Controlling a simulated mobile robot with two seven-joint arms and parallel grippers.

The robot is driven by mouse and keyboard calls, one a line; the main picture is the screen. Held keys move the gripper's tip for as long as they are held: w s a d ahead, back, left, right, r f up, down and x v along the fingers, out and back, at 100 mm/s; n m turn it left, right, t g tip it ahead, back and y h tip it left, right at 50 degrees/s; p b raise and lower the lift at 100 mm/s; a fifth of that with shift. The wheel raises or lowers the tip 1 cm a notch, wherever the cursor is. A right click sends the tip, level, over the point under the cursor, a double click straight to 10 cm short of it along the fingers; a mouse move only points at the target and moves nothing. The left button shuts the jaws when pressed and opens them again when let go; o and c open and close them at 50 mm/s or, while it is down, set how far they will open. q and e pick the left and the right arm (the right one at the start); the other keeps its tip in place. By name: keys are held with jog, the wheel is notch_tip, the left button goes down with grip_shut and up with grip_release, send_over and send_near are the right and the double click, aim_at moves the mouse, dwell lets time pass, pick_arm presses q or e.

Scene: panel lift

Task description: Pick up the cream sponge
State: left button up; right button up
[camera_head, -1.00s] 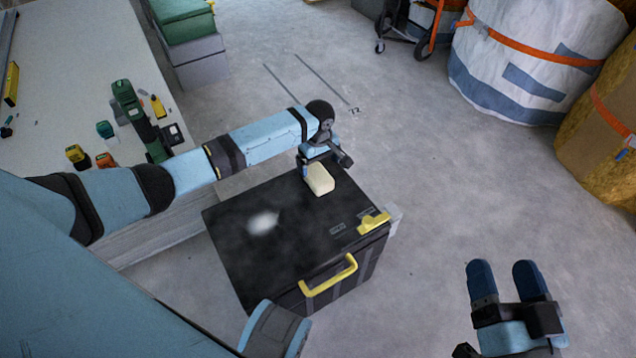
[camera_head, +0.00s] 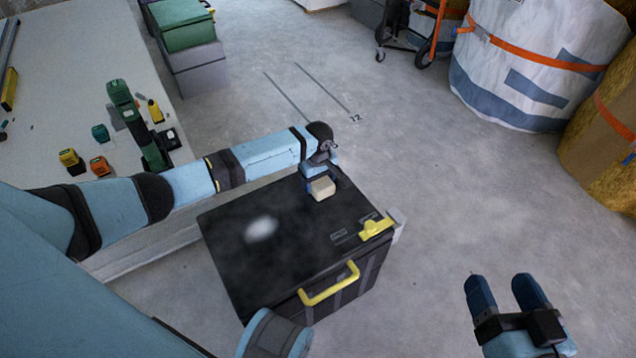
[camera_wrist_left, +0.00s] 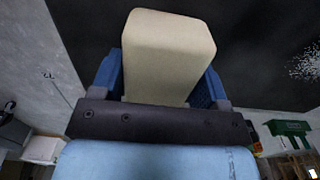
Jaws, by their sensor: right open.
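The cream sponge (camera_head: 322,189) is a pale block at the far right part of the black case's lid (camera_head: 275,255) in the head view. My left gripper (camera_head: 318,185) reaches over the case from the left and is shut on the sponge. In the left wrist view the sponge (camera_wrist_left: 168,55) fills the space between the two blue fingers (camera_wrist_left: 160,78). I cannot tell whether its underside touches the lid. My right gripper (camera_head: 505,292) is open and empty over the floor at the lower right, apart from the case.
The case has a yellow handle (camera_head: 329,285) and a yellow latch (camera_head: 376,229). A whitish patch (camera_head: 262,229) marks its lid. A pale table (camera_head: 60,100) at left holds a green drill (camera_head: 138,125) and small tools. Large bags (camera_head: 530,60) stand at back right. The floor between is clear.

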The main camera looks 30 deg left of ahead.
pick_arm(q)
jog(key=c, duration=0.4)
jog(key=shift+r+p, duration=0.4)
jog(key=shift+r, duration=0.3)
jog(key=shift+r+p, duration=4.05)
jog(key=shift+r, duration=5.25)
pick_arm(e)
notch_tip(320, 180, up, 8)
jog(key=d+m+t, duration=0.1)
jog(key=t, duration=0.1)
jog(key=shift+s+m+t+h, duration=0.2)
jog(key=shift+m+t+h, duration=0.1)
jog(key=shift+t, duration=0.1)
